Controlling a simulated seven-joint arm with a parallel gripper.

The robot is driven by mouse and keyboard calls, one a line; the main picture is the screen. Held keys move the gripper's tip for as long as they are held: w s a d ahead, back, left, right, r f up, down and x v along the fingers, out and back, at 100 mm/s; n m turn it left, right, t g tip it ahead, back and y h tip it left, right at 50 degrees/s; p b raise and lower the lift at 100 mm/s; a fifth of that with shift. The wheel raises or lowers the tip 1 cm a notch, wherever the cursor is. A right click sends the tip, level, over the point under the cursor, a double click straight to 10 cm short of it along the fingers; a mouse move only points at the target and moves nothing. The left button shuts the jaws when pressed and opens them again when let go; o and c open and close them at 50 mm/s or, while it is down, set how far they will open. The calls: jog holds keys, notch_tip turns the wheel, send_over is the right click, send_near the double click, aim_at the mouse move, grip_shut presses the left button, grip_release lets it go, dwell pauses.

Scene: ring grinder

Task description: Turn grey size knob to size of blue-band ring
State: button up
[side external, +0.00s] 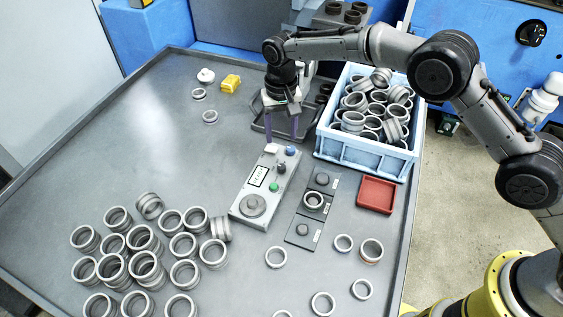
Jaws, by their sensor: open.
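The grey control box (262,190) lies on the table, with a white label panel, a green button (274,187) and a blue knob (290,150). It carries a large round grey dial (254,206) at its near end and a small dark grey knob (281,168) near its far end. I cannot tell which is the size knob, nor read its setting. My gripper (282,137) is open and empty, pointing down over the far end of the box; contact is unclear. A ring (313,200) sits on the dark three-place strip (301,238). No blue band is distinguishable on any ring.
A blue crate (365,160) full of rings stands right of my gripper. A red tray (376,195) lies in front of it. Many rings (145,240) cover the near left, with several loose ones near the front. A yellow block (231,83) lies at the back. The left-middle table is clear.

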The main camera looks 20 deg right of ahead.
aim_at(282, 166)
notch_tip(282, 166, down, 12)
dwell(0.4)
grip_shut()
